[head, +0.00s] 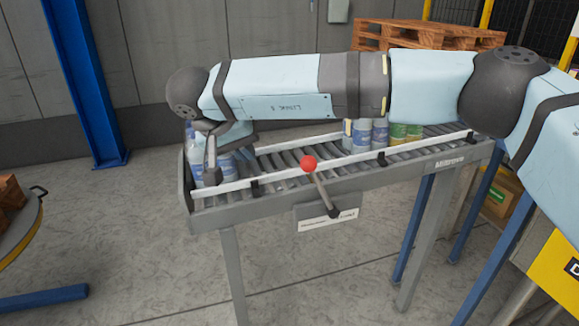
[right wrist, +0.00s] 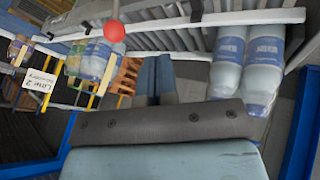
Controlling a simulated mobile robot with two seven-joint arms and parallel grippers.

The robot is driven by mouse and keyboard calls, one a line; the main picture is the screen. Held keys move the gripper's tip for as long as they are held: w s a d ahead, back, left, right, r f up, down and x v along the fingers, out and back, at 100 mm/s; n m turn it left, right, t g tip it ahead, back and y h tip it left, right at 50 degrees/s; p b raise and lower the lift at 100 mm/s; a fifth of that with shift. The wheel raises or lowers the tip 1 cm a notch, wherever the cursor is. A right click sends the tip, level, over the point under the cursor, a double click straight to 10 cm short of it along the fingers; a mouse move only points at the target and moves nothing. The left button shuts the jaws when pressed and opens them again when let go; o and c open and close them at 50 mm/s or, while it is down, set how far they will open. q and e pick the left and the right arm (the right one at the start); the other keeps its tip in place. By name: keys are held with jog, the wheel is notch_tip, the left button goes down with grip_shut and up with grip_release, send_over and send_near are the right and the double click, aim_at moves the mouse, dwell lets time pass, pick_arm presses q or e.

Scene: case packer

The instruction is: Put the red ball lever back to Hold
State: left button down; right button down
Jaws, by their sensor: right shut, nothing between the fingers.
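The red ball lever (head: 309,163) is on the front side of the roller conveyor (head: 255,201). Its rod leans up and to the left from a dark pivot on a white label plate (head: 343,219). The plate's lettering is too small to read. My right gripper (head: 212,172) is shut and empty at the conveyor's left end, beside bottles and left of the red ball, apart from it. In the right wrist view the red ball (right wrist: 114,31) shows up and left of the shut fingers (right wrist: 154,76). My left gripper is not in view.
Clear bottles (head: 195,158) stand at the conveyor's left end. More bottles (head: 362,134), some green, stand farther right behind the front rail. My right arm spans above the conveyor. Wooden pallets (head: 430,33) and a blue post (head: 88,80) are behind.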

jog(key=shift+w+d+r, duration=0.4)
jog(key=shift+r, duration=0.25)
jog(key=shift+f, duration=0.1)
jog(key=w+d+f+p, duration=0.1)
jog(key=w+d+f, duration=0.4)
jog(key=d+f, duration=0.2)
jog(key=shift+w+d+f, duration=0.2)
jog(key=shift+d+f, duration=0.05)
jog(key=shift+d, duration=0.2)
jog(key=shift+d+r+p, duration=0.1)
jog(key=shift+p, duration=0.2)
